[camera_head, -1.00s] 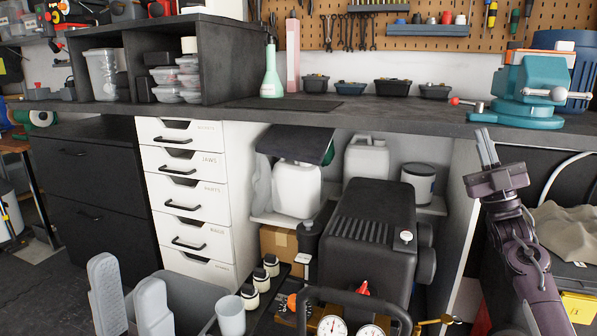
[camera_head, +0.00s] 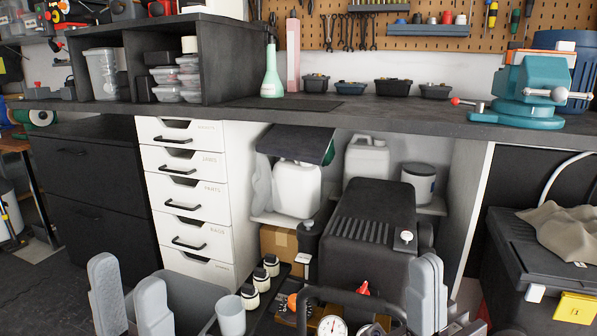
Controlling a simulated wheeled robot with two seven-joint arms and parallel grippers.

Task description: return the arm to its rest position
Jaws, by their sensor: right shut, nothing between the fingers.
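My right gripper (camera_head: 425,280) stands low in the head view, right of centre. Its two light grey fingers point up and are together, with nothing between them. It is in front of the black compressor (camera_head: 365,235). My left gripper (camera_head: 128,285) is at the lower left, with its two grey fingers pointing up and clearly apart. It is empty, in front of a grey bin (camera_head: 185,290). The rest of both arms is hidden below the frame.
The dark workbench top (camera_head: 400,112) runs across the view, with a teal vise (camera_head: 530,90) at right. A white drawer unit (camera_head: 190,200) stands below at left. A black toolbox (camera_head: 530,250) with a cloth is at right. Pressure gauges (camera_head: 332,327) sit near the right gripper.

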